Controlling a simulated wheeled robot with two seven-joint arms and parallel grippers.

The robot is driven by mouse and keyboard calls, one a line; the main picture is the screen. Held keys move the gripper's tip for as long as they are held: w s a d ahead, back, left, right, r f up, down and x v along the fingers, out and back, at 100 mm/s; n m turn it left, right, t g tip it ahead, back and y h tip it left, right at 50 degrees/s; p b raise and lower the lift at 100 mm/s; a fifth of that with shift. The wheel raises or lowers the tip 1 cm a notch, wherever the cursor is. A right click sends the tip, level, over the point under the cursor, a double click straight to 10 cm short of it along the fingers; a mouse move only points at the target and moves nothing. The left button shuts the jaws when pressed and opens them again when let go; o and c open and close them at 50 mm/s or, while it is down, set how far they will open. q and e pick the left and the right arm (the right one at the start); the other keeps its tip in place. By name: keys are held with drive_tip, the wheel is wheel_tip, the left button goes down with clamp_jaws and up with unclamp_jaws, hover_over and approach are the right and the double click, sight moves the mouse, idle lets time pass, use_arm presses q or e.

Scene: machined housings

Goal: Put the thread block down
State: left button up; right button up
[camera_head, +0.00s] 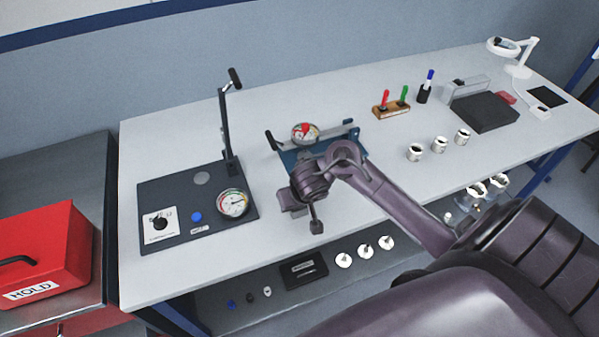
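A small wooden block (391,110) stands on the bench at the upper middle, with a red-handled and a green-handled gauge upright in it; it looks like the thread block. It rests on the bench top, apart from any gripper. My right arm comes in from the lower right. Its gripper (304,212) is over the middle of the bench, in front of the blue fixture and left of and nearer than the block. The angle does not show clearly whether its fingers are open or shut, and I see no workpiece in it. My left gripper is out of view.
A blue fixture (287,157) with a dial gauge (305,132) is partly hidden by my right arm. A dark plate (180,235) with a post and dial stands left. Several metal housings (439,145) stand right. A dark pen holder (424,95) is beside the block.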

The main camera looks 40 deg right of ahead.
drive_tip(key=shift+w+d+f, duration=0.2)
drive_tip(key=shift+f, duration=0.05)
drive_tip(key=shift+s+r, duration=0.1)
drive_tip(key=shift+r, duration=0.05)
drive_tip(key=shift+s+a, duration=0.1)
drive_tip(key=shift+a, duration=0.2)
drive_tip(key=o, duration=1.3)
drive_tip(key=shift+d+f, duration=0.15)
drive_tip(key=shift+f, duration=0.05)
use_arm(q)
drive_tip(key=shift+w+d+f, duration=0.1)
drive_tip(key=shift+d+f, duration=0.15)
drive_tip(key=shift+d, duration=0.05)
use_arm(e)
drive_tip(key=shift+o, duration=0.2)
drive_tip(key=shift+r, duration=0.1)
